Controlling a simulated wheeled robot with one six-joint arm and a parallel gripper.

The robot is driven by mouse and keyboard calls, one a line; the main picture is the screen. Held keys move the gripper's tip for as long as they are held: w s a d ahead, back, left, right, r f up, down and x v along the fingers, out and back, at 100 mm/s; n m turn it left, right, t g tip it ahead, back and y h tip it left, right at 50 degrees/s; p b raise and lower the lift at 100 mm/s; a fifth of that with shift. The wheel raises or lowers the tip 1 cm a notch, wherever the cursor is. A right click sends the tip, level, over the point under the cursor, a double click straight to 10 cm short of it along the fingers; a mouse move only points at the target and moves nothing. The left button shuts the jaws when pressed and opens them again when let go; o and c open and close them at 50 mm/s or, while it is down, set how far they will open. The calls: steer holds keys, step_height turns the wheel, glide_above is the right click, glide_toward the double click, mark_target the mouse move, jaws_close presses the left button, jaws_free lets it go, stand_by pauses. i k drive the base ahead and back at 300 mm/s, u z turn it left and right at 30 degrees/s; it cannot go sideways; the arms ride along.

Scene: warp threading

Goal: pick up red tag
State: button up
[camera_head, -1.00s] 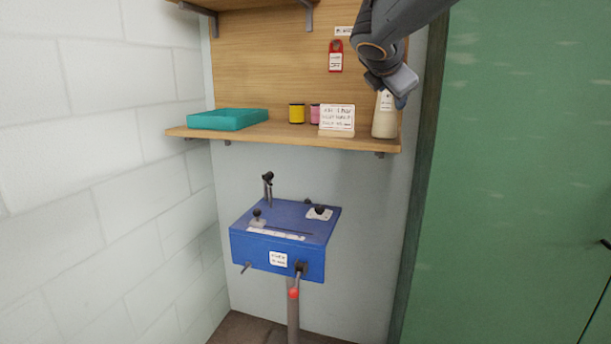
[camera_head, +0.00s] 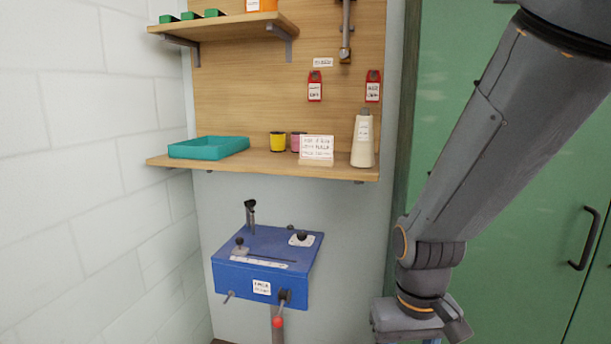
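Two red tags hang on the wooden back panel above the lower shelf. The left red tag (camera_head: 315,86) and the right red tag (camera_head: 373,86) each carry a white label with dark print. My gripper (camera_head: 425,338) is low at the right, in front of the green cabinet, well below and right of both tags. It points down and its fingertips run off the bottom edge, so I cannot see whether it is open or shut.
The lower wooden shelf (camera_head: 240,166) holds a teal tray (camera_head: 208,148), a yellow spool (camera_head: 277,141), a pink spool (camera_head: 296,142), a white sign (camera_head: 316,148) and a cream cone (camera_head: 363,142). A blue machine (camera_head: 262,262) stands below. Green cabinet doors (camera_head: 545,200) are at right.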

mark_target(373, 87)
steer(key=u, duration=1.75)
steer(key=i, duration=1.95)
steer(key=z, duration=4)
